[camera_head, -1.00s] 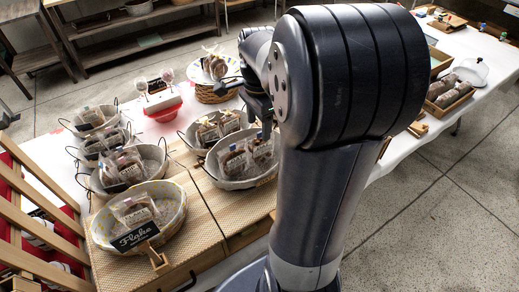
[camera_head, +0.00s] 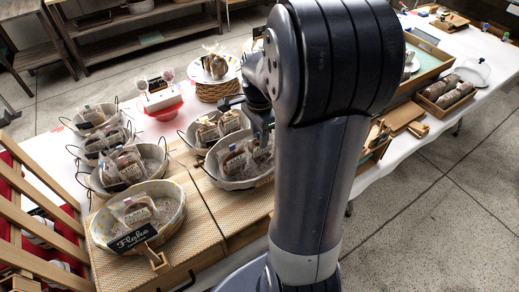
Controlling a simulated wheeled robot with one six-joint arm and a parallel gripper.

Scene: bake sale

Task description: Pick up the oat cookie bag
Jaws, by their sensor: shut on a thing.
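My gripper (camera_head: 264,132) is partly hidden by my own arm, above the round wire-handled basket (camera_head: 226,184) in the middle of the table. It is shut on a clear bag (camera_head: 262,153) at the right side of that basket, which I take to be the oat cookie bag. Its label is too small to read, and the lower part is hard to make out. A similar bag (camera_head: 236,160) with brown contents and a pale label stands just left of it in the same basket.
Several other baskets of bags stand to the left, the nearest (camera_head: 177,222) behind a black sign (camera_head: 133,238). A basket with a plate (camera_head: 217,92) and a red-and-white stand (camera_head: 160,101) are behind. Wooden trays (camera_head: 421,75) lie right of my arm. A slatted wooden rack (camera_head: 40,210) is at left.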

